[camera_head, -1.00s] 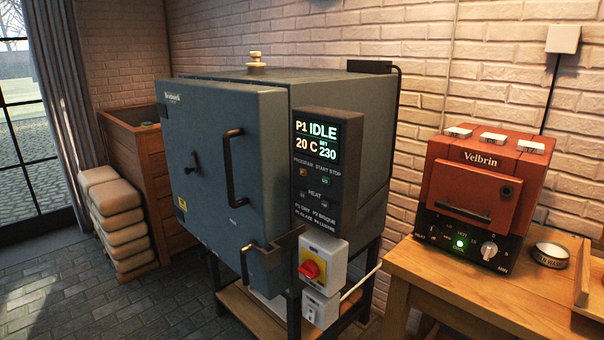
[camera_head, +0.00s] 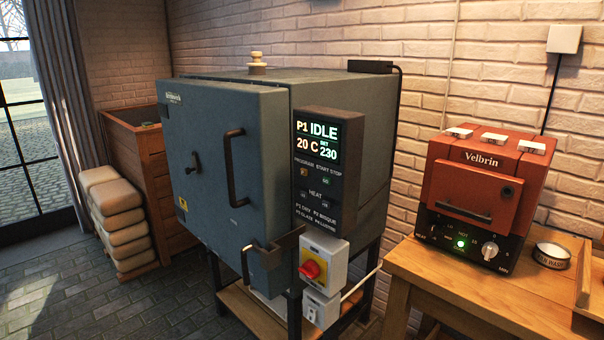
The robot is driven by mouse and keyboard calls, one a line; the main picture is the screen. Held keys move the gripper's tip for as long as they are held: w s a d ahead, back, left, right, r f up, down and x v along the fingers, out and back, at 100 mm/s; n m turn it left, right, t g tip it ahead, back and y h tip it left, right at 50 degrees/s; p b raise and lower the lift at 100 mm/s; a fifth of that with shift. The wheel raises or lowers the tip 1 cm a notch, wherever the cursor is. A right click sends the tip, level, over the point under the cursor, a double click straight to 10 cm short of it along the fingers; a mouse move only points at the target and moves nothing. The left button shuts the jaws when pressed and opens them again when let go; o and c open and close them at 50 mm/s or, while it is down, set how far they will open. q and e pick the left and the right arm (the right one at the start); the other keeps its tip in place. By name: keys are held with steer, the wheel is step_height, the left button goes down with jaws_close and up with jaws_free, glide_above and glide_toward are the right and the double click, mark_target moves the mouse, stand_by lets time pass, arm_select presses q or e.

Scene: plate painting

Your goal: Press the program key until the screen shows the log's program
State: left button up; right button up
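A large grey kiln (camera_head: 225,190) stands in the middle with its door shut. Its control panel (camera_head: 323,220) is on the front right. The screen (camera_head: 317,141) reads P1, IDLE, 20 C, SET 230. The small amber program key (camera_head: 304,172) sits below the screen under the word PROGRAM. A green start/stop key (camera_head: 325,181) is to its right, and two small keys marked HEAT are lower. Printed text at the panel's bottom appears to list P1 dry, P2 bisque, P3 glaze, P4 lustre. No log is visible. Neither gripper is in view.
A red switch (camera_head: 310,269) on a white box is below the panel. A small red Velbrin kiln (camera_head: 480,190) and a round tin (camera_head: 551,254) stand on a wooden table (camera_head: 440,285) at right. Stacked sacks (camera_head: 118,220) and a wooden crate (camera_head: 130,117) are at left.

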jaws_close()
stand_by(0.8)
